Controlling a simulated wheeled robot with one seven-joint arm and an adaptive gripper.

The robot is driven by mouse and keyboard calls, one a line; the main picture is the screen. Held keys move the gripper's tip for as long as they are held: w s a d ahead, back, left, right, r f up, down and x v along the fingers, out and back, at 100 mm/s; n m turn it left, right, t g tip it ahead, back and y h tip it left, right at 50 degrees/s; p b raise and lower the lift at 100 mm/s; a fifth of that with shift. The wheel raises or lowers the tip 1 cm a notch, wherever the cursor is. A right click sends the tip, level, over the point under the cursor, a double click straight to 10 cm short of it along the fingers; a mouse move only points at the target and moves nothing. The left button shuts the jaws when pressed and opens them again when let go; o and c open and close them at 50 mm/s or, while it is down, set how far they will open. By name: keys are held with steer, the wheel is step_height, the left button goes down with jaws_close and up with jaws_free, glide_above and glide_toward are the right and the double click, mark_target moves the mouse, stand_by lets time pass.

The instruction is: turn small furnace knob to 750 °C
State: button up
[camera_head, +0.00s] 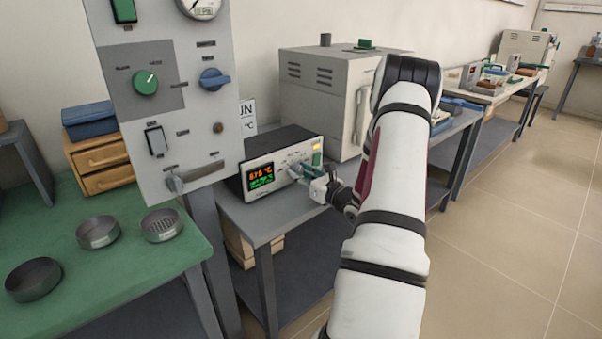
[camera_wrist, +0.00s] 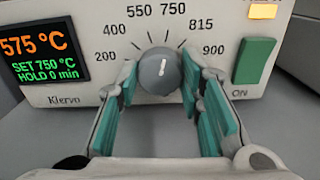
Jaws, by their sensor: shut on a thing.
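The small furnace's control box (camera_head: 290,160) stands on the grey bench, with its front panel facing my arm. Its round grey knob (camera_wrist: 160,71) has a white mark pointing nearly straight up, slightly right, towards the 750 label. The display (camera_wrist: 43,57) shows 575 °C in orange, with SET 750 °C and HOLD 0 min in green. My gripper (camera_wrist: 158,80) has its teal-padded fingers on the left and right sides of the knob, shut on it. In the head view my gripper (camera_head: 307,174) reaches the panel and largely hides the knob.
A green switch (camera_wrist: 254,60) marked ON and a lit orange lamp (camera_wrist: 263,10) are right of the knob. A tall grey panel (camera_head: 180,100) with other knobs stands at left. A larger furnace (camera_head: 330,98) stands behind. The floor at right is clear.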

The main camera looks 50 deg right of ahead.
stand_by(0.3)
steer(key=o, duration=1.2)
steer(key=shift+c, duration=0.2)
steer(key=v, duration=1.2)
steer(key=shift+a, duration=0.1)
